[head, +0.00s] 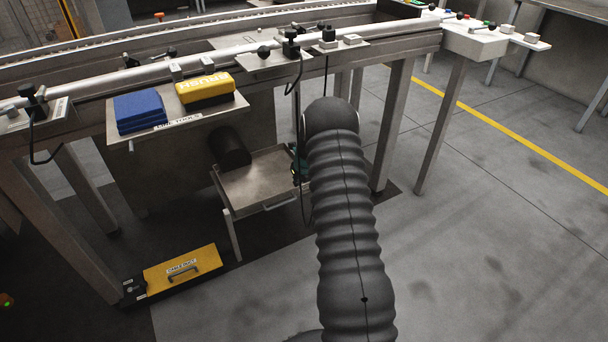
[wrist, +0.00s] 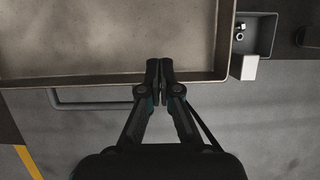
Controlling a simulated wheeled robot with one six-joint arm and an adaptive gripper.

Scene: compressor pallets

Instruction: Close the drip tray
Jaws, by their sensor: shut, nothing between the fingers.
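The drip tray (head: 262,190) is a shallow grey metal tray under the bench, with a bar handle on its front; it sticks out from below the bench. In the wrist view the tray (wrist: 90,40) fills the upper left, and its handle (wrist: 90,104) runs along the front wall. My gripper (wrist: 160,64) is shut and empty. Its fingertips overlap the tray's front wall near the right corner, right of the handle; I cannot tell whether they touch it. In the head view my arm hides most of the gripper.
A dark cylinder (head: 230,147) stands at the tray's back left. Bench legs (head: 392,125) stand right of my arm.

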